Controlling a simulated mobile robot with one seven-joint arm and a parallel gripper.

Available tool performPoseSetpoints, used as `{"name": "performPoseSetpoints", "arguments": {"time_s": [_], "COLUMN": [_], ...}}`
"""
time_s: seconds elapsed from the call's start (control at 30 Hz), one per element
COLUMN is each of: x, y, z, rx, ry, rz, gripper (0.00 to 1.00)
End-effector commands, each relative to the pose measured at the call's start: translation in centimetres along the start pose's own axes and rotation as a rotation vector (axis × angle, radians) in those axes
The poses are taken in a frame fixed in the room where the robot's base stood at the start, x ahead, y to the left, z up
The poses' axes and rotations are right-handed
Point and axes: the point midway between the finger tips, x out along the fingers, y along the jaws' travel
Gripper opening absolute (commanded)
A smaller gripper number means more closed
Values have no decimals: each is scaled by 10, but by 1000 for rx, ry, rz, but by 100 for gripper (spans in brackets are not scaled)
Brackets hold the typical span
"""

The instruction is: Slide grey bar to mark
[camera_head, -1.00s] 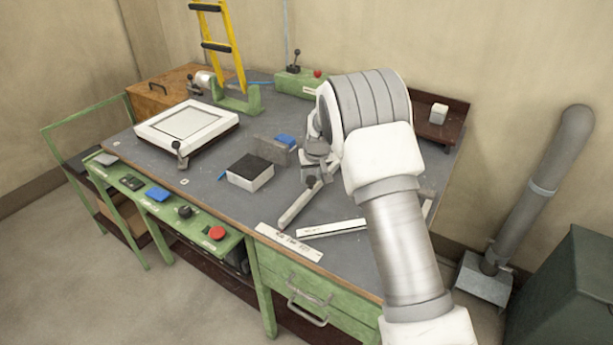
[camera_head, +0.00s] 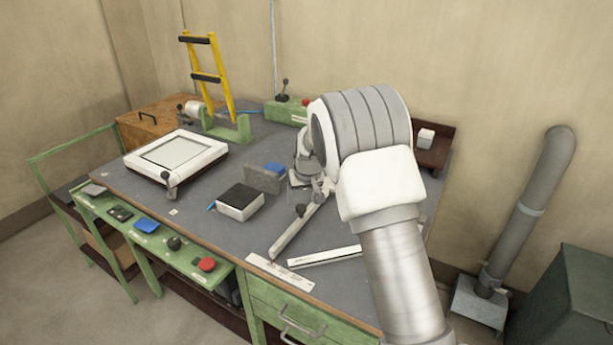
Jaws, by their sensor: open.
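A pale grey bar (camera_head: 292,236) lies slantwise on the bench. Its near end is close to the front edge, by a white strip with red and dark marks (camera_head: 280,272). Its far end runs up to a small metal clamp with a dark knob (camera_head: 300,210), just below my gripper. My gripper (camera_head: 300,181) is open above and behind the bar's far end and appears apart from it. The fingers are small and partly covered by my wrist. I cannot make out a separate mark on the bar.
A white rule-like strip (camera_head: 325,256) lies right of the bar, partly behind my arm. A black-topped box (camera_head: 240,202), a grey block (camera_head: 262,180) and a blue item (camera_head: 275,168) stand to the left.

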Motion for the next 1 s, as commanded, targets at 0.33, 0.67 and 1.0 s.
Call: {"name": "performPoseSetpoints", "arguments": {"time_s": [0.33, 0.67, 1.0], "x": [-80, -130, -136], "y": [0, 0, 0], "z": [-1, 0, 0], "rx": [0, 0, 0], "ry": [5, 2, 0], "rz": [0, 0, 0], "gripper": [71, 71, 71]}}
